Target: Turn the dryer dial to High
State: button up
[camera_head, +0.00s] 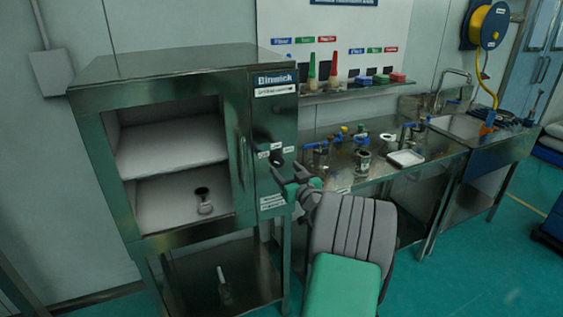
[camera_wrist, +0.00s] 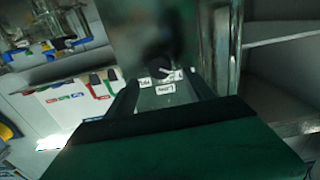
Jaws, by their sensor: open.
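The dryer (camera_head: 160,80) is a steel cabinet with an open front on the left in the head view. Its dark round dial (camera_head: 275,158) is on the right-hand panel, with small white labels around it, too small to read surely. The dial (camera_wrist: 158,67) also shows in the wrist view, beyond my fingertips, with a pale mark on it; its exact setting is unclear. My gripper (camera_head: 283,178) is in front of the panel, just below and right of the dial. In the wrist view my gripper (camera_wrist: 163,92) is open, with its fingers on either side of the labels and nothing between them.
The dryer's long handle (camera_head: 243,160) stands left of the dial panel. A steel bench (camera_head: 345,178) with jars and a white tray (camera_head: 405,158) is close on the right. The floor beyond is mostly clear.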

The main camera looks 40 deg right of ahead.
aim_at(279, 161)
jog(key=x, duration=0.4)
jog(key=shift+w+d+p, duration=0.1)
jog(key=shift+w+p, duration=0.1)
jog(key=shift+p, duration=0.2)
jog(key=shift+c, duration=0.5)
